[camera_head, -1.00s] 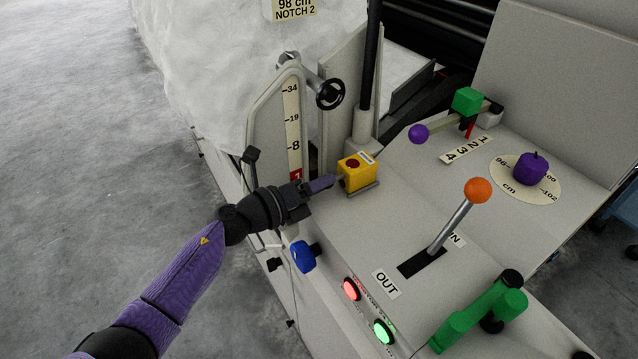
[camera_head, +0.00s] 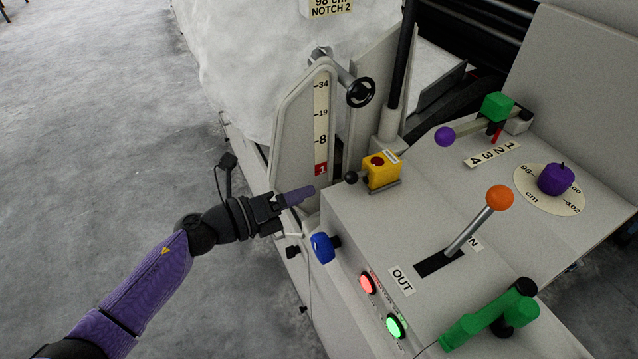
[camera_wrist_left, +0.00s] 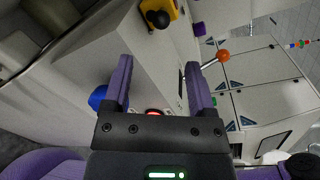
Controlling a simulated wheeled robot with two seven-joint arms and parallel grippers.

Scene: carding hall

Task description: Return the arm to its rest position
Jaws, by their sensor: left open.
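My left arm comes in from the left with purple and black links. Its gripper (camera_head: 300,195) hangs at the left edge of the machine's panel, left of a yellow box (camera_head: 381,172) with a dark red top and a black knob (camera_head: 351,178). The gripper is apart from the box. In the left wrist view the two purple fingers (camera_wrist_left: 158,85) stand wide apart with nothing between them. The yellow box (camera_wrist_left: 168,12) and its black knob show beyond them at the top. My right gripper is not in view.
A blue knob (camera_head: 324,247) sits on the panel's side below the gripper. An orange-ball lever (camera_head: 499,197), a green handle (camera_head: 490,318), red (camera_head: 368,283) and green (camera_head: 396,326) lit buttons, and a purple dial (camera_head: 556,179) stand on the panel. Open grey floor lies left.

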